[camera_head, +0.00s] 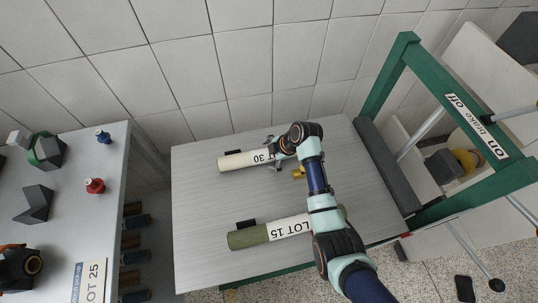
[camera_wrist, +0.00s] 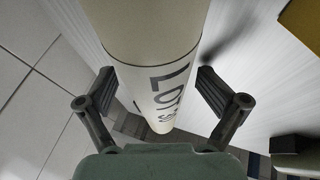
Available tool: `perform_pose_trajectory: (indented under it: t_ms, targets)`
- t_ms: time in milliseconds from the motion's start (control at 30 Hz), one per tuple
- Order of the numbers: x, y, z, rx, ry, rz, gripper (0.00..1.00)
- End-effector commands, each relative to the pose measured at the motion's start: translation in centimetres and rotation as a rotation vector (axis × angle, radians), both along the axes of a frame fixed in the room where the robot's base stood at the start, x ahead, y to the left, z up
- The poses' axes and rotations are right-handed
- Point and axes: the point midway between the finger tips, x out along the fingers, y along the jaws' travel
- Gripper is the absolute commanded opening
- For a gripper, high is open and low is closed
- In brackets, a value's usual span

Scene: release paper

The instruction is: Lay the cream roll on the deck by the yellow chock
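The cream roll (camera_head: 240,161), marked 30, lies across the upper part of the deck (camera_head: 205,215) or just above it; I cannot tell which. My gripper (camera_head: 278,152) is at its right end. In the wrist view, the cream roll (camera_wrist: 148,35) runs between the two fingers of my gripper (camera_wrist: 157,92), one on each side. The fingertips are close to its sides; whether they press on it is unclear. The yellow chock (camera_head: 298,172) is on the deck, right of the roll and partly hidden by my arm. A yellow block edge (camera_wrist: 305,22) shows at upper right in the wrist view.
A green roll (camera_head: 244,238) with a white LOT 15 label lies lower on the deck beside a black chock (camera_head: 246,225). Another black chock (camera_head: 239,153) is by the cream roll. A green frame (camera_head: 385,75) bounds the right. A grey table (camera_head: 100,190) stands left.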

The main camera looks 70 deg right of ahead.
Motion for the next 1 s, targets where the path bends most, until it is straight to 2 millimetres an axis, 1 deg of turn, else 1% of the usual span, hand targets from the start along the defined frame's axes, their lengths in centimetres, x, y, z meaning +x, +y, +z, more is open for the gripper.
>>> perform_pose_trajectory:
  t_ms: [300, 433, 567, 1000]
  targets:
    - [-2.7, 0.0, 4.8, -0.003, -0.002, -0.002, 0.92]
    - [-3.5, 0.1, 6.0, -0.002, 0.000, -0.001, 0.92]
    - [-3.7, 0.1, 6.4, -0.002, 0.001, -0.001, 0.92]
    - [-3.7, 0.1, 6.4, -0.001, 0.000, -0.001, 0.92]
